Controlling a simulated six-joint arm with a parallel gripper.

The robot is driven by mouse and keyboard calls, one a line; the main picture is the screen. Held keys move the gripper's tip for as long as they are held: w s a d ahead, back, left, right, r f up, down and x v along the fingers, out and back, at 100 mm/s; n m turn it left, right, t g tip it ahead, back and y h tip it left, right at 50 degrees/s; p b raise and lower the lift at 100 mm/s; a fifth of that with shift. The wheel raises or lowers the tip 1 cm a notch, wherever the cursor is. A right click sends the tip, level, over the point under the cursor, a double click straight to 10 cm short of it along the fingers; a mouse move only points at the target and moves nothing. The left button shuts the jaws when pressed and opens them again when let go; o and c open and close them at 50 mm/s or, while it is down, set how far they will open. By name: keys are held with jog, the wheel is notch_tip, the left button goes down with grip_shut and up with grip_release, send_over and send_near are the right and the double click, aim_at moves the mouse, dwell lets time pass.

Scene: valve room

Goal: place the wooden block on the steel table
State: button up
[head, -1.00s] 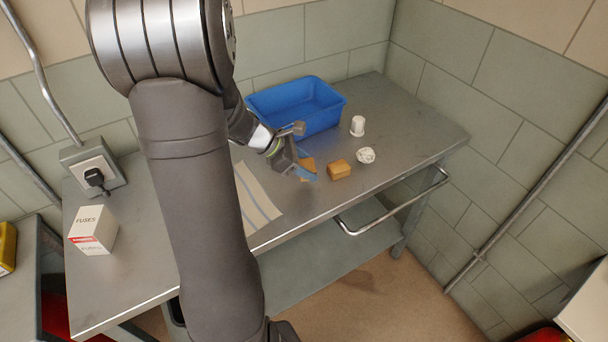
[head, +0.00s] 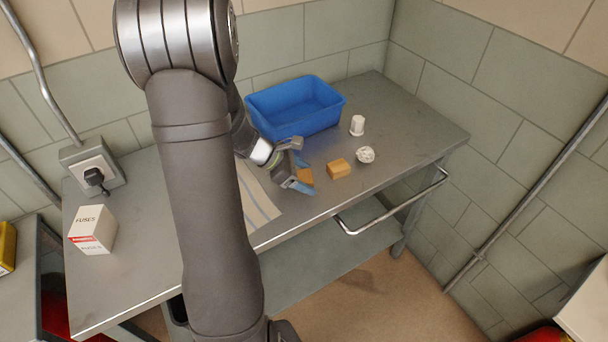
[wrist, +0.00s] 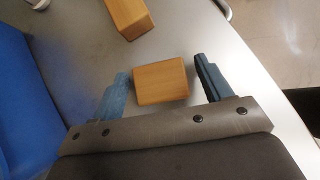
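Two wooden blocks are over the steel table (head: 330,203). The nearer wooden block (head: 306,177) is between the fingers of my gripper (head: 299,168) and partly hidden by them in the head view. In the wrist view this block (wrist: 162,81) sits between the two blue fingers of my gripper (wrist: 161,80), with a narrow gap on each side. The gripper looks open. I cannot tell whether the block's underside touches the table. The other wooden block (head: 339,169) rests on the table just to the right; it also shows at the top of the wrist view (wrist: 128,16).
A blue bin (head: 296,107) stands behind the gripper. A white cup-like piece (head: 357,125) and a crumpled white ball (head: 365,155) are to the right. A striped cloth (head: 257,200) lies left, a fuses box (head: 93,229) further left. The table's front edge is close.

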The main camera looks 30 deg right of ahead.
aim_at(304, 176)
jog(key=shift+r, duration=0.25)
jog(key=v, duration=1.2)
jog(key=x, duration=1.2)
jog(key=shift+f, duration=0.2)
notch_tip(304, 176, up, 2)
jog(key=shift+r, duration=0.9)
jog(key=shift+f, duration=0.1)
